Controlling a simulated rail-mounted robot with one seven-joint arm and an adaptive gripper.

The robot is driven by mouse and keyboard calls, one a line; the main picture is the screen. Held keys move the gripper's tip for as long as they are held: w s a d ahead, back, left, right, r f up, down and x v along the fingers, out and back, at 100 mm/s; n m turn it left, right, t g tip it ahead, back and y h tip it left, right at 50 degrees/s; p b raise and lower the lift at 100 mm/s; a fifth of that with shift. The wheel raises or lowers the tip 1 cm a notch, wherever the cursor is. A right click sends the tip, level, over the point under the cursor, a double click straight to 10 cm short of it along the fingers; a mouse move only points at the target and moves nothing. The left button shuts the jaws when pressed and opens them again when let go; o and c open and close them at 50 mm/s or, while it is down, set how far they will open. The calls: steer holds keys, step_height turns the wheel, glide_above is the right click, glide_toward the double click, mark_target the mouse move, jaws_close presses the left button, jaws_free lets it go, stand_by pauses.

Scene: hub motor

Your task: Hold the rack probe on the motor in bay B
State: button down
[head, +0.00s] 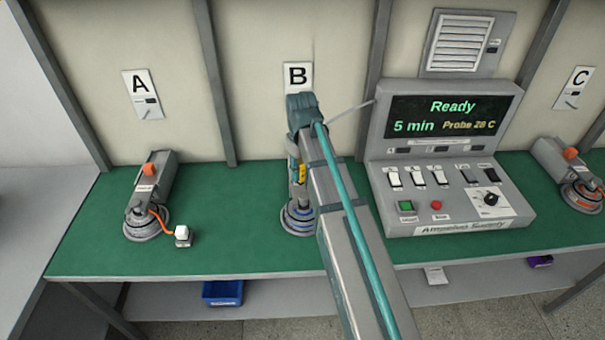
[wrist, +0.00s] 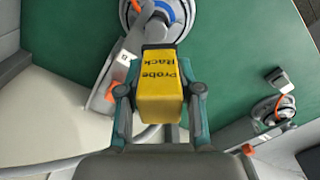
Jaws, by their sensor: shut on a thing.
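The yellow rack probe (wrist: 160,85), labelled "Rack Probe", is between the two fingers of my gripper (wrist: 160,100), which is shut on it. In the head view the probe (head: 302,172) shows as a small yellow patch beside my arm. The motor in bay B (head: 299,218), a round grey hub with a blue ring, sits on the green bench under the B sign (head: 298,77). In the wrist view this motor (wrist: 165,14) lies just beyond the probe's dark end. I cannot tell whether they touch. My arm hides part of bay B in the head view.
A grey console (head: 450,160) right of my arm reads "Ready", "5 min", "Probe 28 C". Motors stand in bay A (head: 147,218) and bay C (head: 580,194). A small white-topped block (head: 183,236) is near motor A. The green bench (head: 240,215) is clear between A and B.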

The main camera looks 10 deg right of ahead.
steer(key=shift+d+n, duration=0.3)
steer(key=shift+d, duration=0.35)
steer(key=shift+a+f+n, duration=0.3)
steer(key=b, duration=0.4)
glide_above(304, 196)
steer(key=shift+w+f, duration=0.15)
steer(key=shift+f, duration=2.4)
steer(key=shift+f, duration=0.75)
steer(key=shift+r, duration=0.1)
steer(key=shift+r+p, duration=2.1)
steer(key=shift+r, duration=0.9)
